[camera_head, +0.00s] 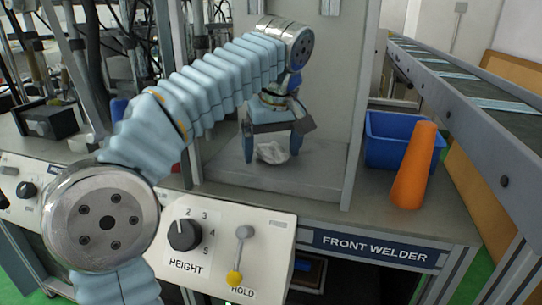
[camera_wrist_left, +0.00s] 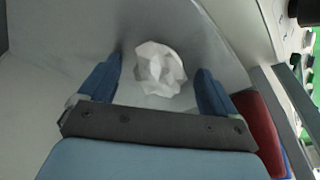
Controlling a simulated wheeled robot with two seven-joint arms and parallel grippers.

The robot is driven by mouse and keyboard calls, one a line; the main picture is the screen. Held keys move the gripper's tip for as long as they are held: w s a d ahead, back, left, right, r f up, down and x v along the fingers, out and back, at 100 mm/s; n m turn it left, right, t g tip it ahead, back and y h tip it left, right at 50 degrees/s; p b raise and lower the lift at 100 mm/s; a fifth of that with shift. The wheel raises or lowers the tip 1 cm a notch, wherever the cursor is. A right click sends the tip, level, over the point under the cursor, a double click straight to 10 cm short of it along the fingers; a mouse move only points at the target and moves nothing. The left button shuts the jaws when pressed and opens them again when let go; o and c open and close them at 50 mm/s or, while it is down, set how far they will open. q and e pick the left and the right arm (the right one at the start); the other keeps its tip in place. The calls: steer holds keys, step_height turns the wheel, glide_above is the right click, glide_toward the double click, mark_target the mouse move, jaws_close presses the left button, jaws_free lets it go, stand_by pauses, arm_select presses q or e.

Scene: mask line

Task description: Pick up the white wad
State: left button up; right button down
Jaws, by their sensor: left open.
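The white wad (camera_head: 273,152) is a crumpled lump on the grey floor of the welder bay in the head view. My left gripper (camera_head: 273,157) is over it, pointing down, with its blue fingers open on either side of the wad. In the left wrist view the wad (camera_wrist_left: 160,69) lies between and slightly beyond the open fingertips of the left gripper (camera_wrist_left: 160,72). There are gaps on both sides, and I see no contact. My right gripper is not in view.
Grey panels flank the bay, with an upright edge (camera_head: 361,110) on its right. A blue bin (camera_head: 385,150) and an orange cone (camera_head: 414,170) stand right of it. A control panel with a height knob (camera_head: 184,235) and a hold lever (camera_head: 240,250) is in front. A conveyor (camera_head: 470,90) runs along the right.

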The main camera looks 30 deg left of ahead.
arm_select(q)
steer(key=shift+c, duration=0.2)
steer(key=c, duration=1.1)
steer(key=shift+r, duration=0.2)
